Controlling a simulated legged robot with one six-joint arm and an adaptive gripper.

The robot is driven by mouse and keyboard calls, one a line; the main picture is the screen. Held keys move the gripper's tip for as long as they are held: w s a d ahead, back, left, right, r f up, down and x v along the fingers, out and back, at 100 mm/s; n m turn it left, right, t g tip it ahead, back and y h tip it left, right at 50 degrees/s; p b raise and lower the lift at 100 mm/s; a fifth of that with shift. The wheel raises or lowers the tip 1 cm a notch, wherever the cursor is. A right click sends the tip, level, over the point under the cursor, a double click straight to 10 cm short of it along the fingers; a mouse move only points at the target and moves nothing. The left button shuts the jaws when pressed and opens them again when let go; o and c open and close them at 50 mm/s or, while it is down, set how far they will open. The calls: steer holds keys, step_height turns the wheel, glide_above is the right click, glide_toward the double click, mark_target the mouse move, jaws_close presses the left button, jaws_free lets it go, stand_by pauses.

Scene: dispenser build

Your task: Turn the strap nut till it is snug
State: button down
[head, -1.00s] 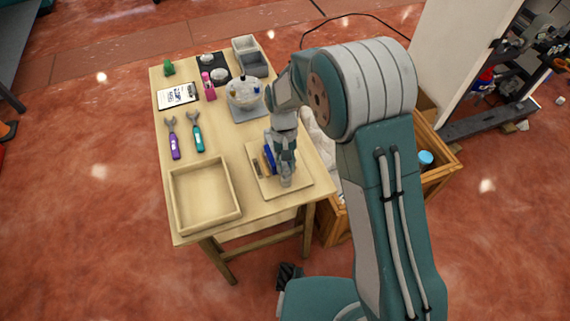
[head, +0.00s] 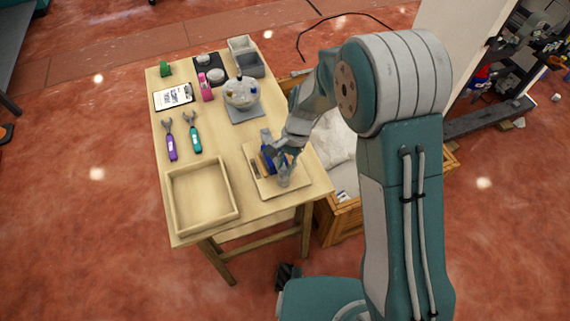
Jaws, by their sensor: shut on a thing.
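My gripper (head: 280,155) is low over the pale square board (head: 262,184) at the front right of the table. It is tilted, and its fingers are at the small assembly there. The assembly shows a blue part (head: 268,157) beside the fingers and an orange-brown part below it. A grey piece stands at the fingers' right. My gripper is shut at this assembly. The strap nut is hidden at the fingertips and too small to make out, so its seating cannot be seen.
An empty wooden tray (head: 203,221) sits at the table's front left. Purple (head: 171,148) and teal (head: 195,140) wrenches lie behind it. A round white device (head: 242,94) on a grey plate, a clipboard (head: 174,97) and grey bins (head: 246,58) are farther back. A wooden crate (head: 345,222) stands right of the table.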

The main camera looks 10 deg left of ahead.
steer(key=shift+m, duration=0.4)
steer(key=shift+c, duration=2.4)
jaws_free()
steer(key=shift+a, duration=0.15)
steer(key=v, duration=1.2)
steer(key=shift+f, duration=0.1)
